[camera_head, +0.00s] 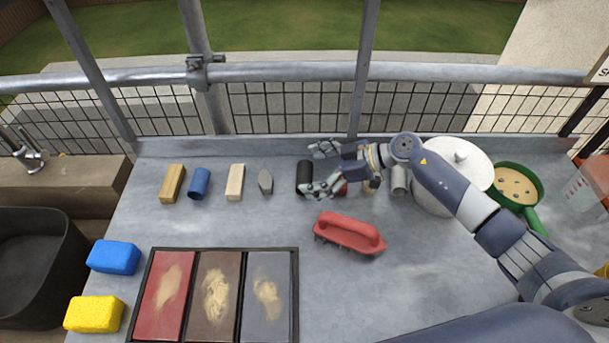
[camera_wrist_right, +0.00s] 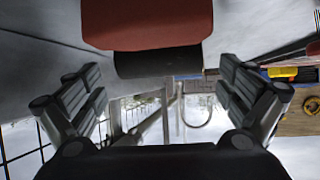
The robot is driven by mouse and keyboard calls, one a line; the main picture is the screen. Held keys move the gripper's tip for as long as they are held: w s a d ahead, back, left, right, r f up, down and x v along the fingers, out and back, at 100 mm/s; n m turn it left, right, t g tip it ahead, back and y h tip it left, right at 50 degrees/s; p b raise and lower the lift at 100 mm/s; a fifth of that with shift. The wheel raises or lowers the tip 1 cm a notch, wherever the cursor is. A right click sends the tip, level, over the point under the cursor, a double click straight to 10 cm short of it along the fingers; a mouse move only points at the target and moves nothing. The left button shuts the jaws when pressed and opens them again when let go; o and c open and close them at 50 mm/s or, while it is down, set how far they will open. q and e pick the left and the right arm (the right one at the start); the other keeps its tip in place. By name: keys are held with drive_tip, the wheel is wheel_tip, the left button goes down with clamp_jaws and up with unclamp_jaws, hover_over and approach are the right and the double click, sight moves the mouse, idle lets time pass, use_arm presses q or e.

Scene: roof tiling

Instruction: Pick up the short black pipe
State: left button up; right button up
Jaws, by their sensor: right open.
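The short black pipe (camera_head: 304,176) lies on the grey bench near its back, left of my right gripper (camera_head: 324,170). That gripper's fingers are spread apart, with their tips close to the pipe's two ends. In the right wrist view the black pipe (camera_wrist_right: 158,63) shows as a dark cylinder ahead of the open fingers (camera_wrist_right: 160,82), with a red piece (camera_wrist_right: 147,22) overlapping it in the picture. Nothing is held; whether the fingers touch the pipe I cannot tell. My left gripper is not in view.
A grey piece (camera_head: 265,181), light wood block (camera_head: 235,182), blue pipe (camera_head: 199,183) and brown block (camera_head: 172,183) lie to the left. A metal railing (camera_head: 280,74) runs behind.

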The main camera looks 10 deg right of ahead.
drive_tip(key=shift+a+f, duration=0.1)
drive_tip(key=shift+a, duration=0.1)
drive_tip(key=c, duration=1)
